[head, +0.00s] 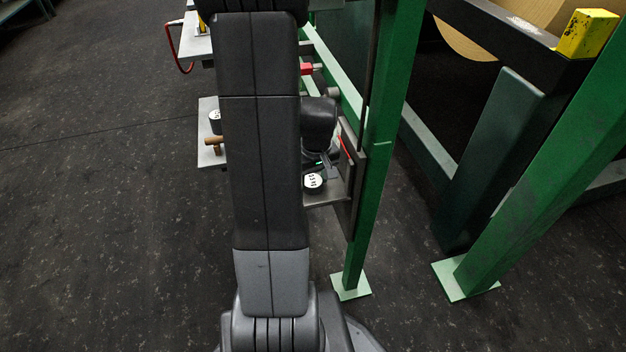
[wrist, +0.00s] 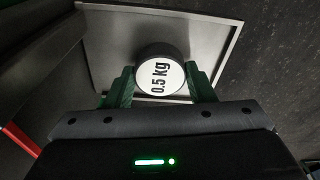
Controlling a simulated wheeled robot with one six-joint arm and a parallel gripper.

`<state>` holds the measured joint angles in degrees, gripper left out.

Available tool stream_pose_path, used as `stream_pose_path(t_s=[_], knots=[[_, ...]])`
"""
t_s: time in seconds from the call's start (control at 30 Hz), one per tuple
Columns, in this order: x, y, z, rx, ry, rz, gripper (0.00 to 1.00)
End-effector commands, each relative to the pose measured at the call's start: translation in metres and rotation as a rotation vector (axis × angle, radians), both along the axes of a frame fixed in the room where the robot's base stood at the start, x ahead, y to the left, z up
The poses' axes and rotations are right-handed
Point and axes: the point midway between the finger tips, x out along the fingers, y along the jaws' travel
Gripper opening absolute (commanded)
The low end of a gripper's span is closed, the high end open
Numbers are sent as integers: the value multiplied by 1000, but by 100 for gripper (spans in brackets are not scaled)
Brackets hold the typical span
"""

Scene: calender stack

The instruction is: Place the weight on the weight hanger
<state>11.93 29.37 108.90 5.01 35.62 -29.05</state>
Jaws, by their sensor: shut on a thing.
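The weight (wrist: 160,74) is a dark disc with a white face marked "0.5 kg". In the wrist view it sits between the green fingers of my gripper (wrist: 160,84), which is shut on it. Behind it is the grey shelf plate (wrist: 110,50) with a raised rim. I cannot tell whether the weight touches the plate. In the head view the weight (head: 313,181) shows at the right part of the shelf (head: 325,198), just below the wrist. My arm hides the middle of the shelf. I cannot make out the weight hanger in either view.
Another dark weight with a pale face (head: 215,121) and a brown handle-like object (head: 214,144) are at the shelf's left end. A higher shelf (head: 194,42) has a red cable (head: 176,54). Green frame posts (head: 391,100) stand close on the right. The floor at left is clear.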

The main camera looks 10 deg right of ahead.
Motion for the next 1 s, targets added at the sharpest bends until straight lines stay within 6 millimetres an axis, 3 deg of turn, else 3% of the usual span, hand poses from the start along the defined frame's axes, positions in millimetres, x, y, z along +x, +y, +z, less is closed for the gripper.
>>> stream_pose_path(t_s=[0.33, 0.37, 0.43, 0.47, 0.8, 1.0], knots=[[1, 0, -3, -1, -2, 0, 10], [0, 0, -2, 0, -1, -1, 55], [0, 0, -2, 0, -1, 0, 69], [0, 0, -2, 0, -1, -1, 71], [0, 0, 2, 0, -1, -1, 71], [-2, -1, 36, -1, -5, -1, 71]])
